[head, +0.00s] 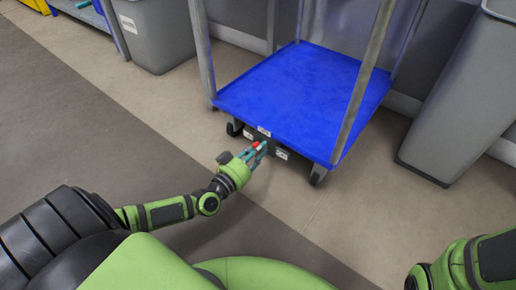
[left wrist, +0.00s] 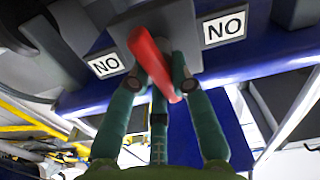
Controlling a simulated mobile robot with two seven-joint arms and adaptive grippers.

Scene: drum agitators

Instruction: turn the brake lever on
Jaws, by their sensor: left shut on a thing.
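The brake lever (left wrist: 152,62) is red and juts from a grey block under the front edge of the blue cart (head: 305,85). In the head view the lever (head: 256,145) shows as a small red spot at my left gripper (head: 258,152). In the left wrist view the fingers of my left gripper (left wrist: 160,75) are on either side of the lever and shut on it. White "NO" labels (left wrist: 224,28) flank the lever. My right gripper is out of view; only part of my right arm shows at the lower right.
Grey metal posts (head: 363,85) rise from the cart's corners, and dark casters (head: 318,174) stand below. A grey bin (head: 155,35) is behind at the left, another grey bin (head: 462,95) at the right. The floor (head: 90,100) left of the cart is clear.

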